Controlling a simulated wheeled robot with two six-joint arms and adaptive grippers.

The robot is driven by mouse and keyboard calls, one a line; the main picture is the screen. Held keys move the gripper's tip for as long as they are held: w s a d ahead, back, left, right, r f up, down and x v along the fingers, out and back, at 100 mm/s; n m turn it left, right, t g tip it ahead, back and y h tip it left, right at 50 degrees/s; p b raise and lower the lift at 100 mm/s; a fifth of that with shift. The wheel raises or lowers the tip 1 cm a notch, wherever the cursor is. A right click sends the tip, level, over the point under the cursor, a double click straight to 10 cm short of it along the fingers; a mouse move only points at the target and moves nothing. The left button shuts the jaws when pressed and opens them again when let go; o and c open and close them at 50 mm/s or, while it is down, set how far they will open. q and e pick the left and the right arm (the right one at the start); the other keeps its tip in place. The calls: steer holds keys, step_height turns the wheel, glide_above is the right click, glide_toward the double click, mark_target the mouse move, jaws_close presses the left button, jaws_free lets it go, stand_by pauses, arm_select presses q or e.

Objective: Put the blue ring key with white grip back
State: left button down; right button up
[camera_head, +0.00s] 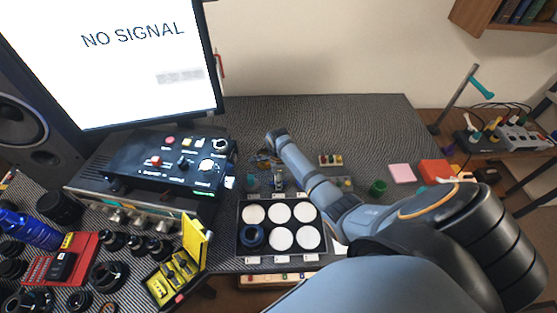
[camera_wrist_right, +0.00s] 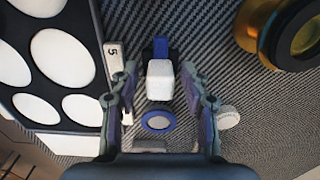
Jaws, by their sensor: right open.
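In the right wrist view, the ring key lies on the grey woven mat (camera_wrist_right: 205,30). Its white grip (camera_wrist_right: 159,80) is between my fingers, with a blue bar (camera_wrist_right: 160,46) above it and a blue ring (camera_wrist_right: 158,121) below. My right gripper (camera_wrist_right: 162,88) is open, one finger on each side of the white grip, with gaps showing; I cannot tell its height above the key. In the head view my right gripper (camera_head: 278,180) is small, just behind the parts tray (camera_head: 240,225). My left gripper is not in view.
The tray has white round pads; a dark lens ring (camera_head: 252,237) sits on one. An amber ring (camera_wrist_right: 285,35) and a white knurled knob (camera_wrist_right: 229,117) are near my right gripper. An open yellow case (camera_head: 195,242) stands left of the tray. The back right mat is clear.

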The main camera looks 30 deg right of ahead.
step_height(320, 180, up, 13)
stand_by(0.3)
stand_by(0.4)
